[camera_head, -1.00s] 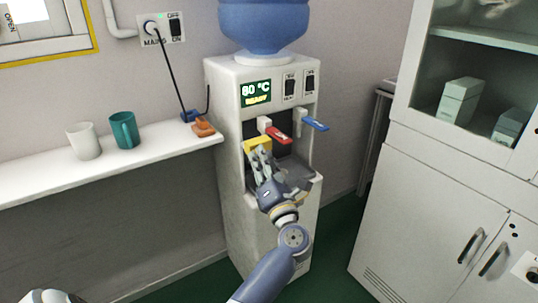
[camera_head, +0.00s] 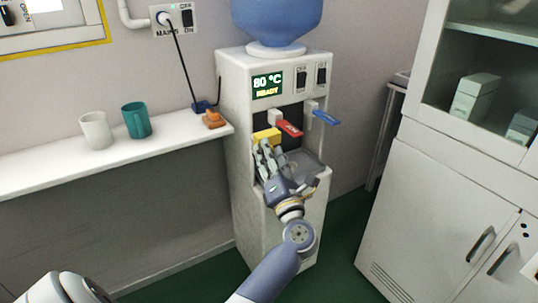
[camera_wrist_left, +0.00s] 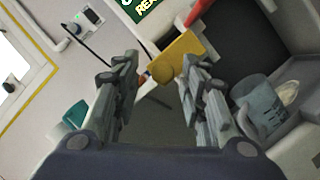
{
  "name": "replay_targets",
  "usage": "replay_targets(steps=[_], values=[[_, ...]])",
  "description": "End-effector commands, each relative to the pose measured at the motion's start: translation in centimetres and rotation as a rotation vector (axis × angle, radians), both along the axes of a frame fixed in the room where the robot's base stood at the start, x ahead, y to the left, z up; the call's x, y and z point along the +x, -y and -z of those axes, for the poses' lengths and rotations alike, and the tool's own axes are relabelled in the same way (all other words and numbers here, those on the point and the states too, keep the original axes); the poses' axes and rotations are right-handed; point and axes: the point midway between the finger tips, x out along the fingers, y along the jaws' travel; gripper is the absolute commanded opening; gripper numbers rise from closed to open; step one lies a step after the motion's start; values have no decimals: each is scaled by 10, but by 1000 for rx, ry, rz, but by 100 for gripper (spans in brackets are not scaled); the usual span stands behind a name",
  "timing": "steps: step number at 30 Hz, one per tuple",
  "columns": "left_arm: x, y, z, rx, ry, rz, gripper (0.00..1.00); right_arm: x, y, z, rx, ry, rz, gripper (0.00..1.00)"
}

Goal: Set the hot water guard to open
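The hot water guard is a yellow piece (camera_head: 267,135) on the front of the white water dispenser (camera_head: 245,180), to the left of the red tap lever (camera_head: 290,129). In the left wrist view the guard (camera_wrist_left: 178,57) shows just beyond and between the fingertips, closer to the right finger. My left gripper (camera_head: 264,149) is just below and in front of the guard. Its fingers are apart in the left wrist view (camera_wrist_left: 160,65), with nothing held between them. Whether a fingertip touches the guard I cannot tell. My right gripper is not in view.
A blue lever (camera_head: 326,117) is right of the red one. The display (camera_head: 267,85) reads 80 °C READY. A mug (camera_wrist_left: 258,105) stands in the dispenser bay beside the right finger. A shelf (camera_head: 60,170) left holds a white mug (camera_head: 96,130) and a teal mug (camera_head: 137,120).

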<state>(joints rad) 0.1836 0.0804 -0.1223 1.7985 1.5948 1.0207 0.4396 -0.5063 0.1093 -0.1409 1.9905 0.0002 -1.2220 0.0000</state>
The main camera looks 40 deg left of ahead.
Motion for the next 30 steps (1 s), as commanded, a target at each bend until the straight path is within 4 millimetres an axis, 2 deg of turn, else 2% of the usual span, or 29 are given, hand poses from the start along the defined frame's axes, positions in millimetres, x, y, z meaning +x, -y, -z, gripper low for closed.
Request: replay_targets(steps=[5, 12, 18, 30], values=[[-15, 21, 9, -4, -3, 3, 39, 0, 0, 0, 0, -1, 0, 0], [-45, 61, 23, -4, -4, 1, 39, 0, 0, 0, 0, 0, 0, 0], [-62, 83, 31, -3, -3, 0, 39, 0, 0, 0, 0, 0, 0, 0], [-68, 90, 32, -1, 0, -1, 39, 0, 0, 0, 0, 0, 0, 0]])
